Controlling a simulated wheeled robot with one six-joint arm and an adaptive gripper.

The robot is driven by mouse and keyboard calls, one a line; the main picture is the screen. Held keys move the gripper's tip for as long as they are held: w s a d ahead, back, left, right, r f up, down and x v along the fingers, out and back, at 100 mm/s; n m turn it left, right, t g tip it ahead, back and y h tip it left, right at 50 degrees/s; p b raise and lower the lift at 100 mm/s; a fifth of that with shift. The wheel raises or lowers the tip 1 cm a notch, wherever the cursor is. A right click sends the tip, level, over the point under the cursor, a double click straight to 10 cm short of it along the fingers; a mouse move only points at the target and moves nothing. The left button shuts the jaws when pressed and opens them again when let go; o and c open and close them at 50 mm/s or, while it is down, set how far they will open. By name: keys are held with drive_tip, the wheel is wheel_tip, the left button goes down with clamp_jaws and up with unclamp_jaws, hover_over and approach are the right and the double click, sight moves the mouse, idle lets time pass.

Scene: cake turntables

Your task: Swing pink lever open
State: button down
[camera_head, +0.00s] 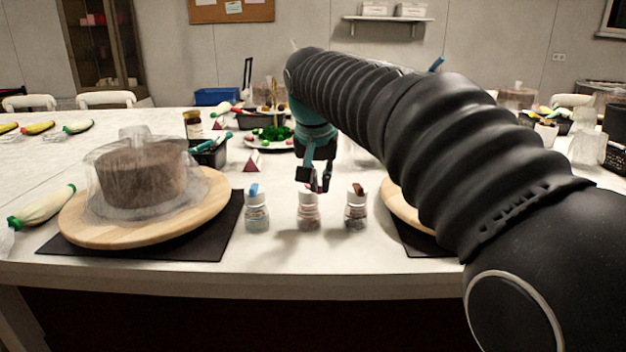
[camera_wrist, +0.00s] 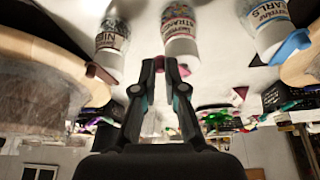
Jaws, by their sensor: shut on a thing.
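The middle jar (camera_head: 308,213) stands upright on the table's front part, directly under my gripper (camera_head: 314,184). It also shows in the wrist view (camera_wrist: 181,38), where the picture is upside down. My fingers point down at the jar's top and are closed together there (camera_wrist: 166,63). A small bit of the pink lever (camera_wrist: 184,70) shows beside the fingertips; the rest of it is hidden by them. My gripper is shut on the lever. How far the lever is swung cannot be told.
A jar with a blue lever (camera_head: 256,212) stands close on the left and one with a brown lever (camera_head: 356,208) close on the right. A wooden turntable (camera_head: 85,232) with a covered cake is farther left. Another turntable (camera_head: 402,208) is partly behind my arm.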

idle(0.8)
drive_tip(key=c, duration=1.2)
unclamp_jaws()
drive_tip(key=v, duration=1.2)
